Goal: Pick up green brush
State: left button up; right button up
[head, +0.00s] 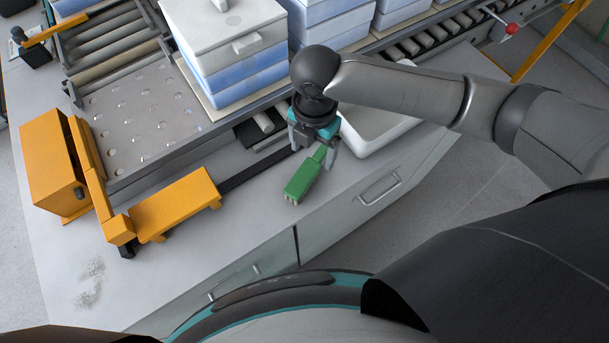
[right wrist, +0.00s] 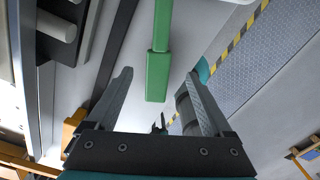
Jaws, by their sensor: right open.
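A green brush (head: 303,181) lies on the light grey worktop, its block end towards me and its handle running back under my right gripper. In the right wrist view the green brush (right wrist: 158,62) shows between and beyond the fingers, apart from both. My right gripper (head: 314,149) hangs over the handle end of the brush, fingers pointing down. In the right wrist view my right gripper (right wrist: 155,88) is open, with nothing between its fingertips that I can see held. Part of the handle is hidden by the gripper. My left gripper is not in view.
A white tray (head: 375,131) stands right beside the gripper. White and blue boxes (head: 245,70) stand behind it. An orange pusher mechanism (head: 178,203) lies to the left. The worktop (head: 240,222) is clear in front of the brush, up to its front edge above drawers.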

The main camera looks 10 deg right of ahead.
aim_at(312, 164)
jog(key=shift+w+d+f, duration=0.1)
jog(key=shift+f, duration=1.45)
jog(key=shift+w+f, duration=0.1)
jog(key=shift+f, duration=1.4)
grip_shut()
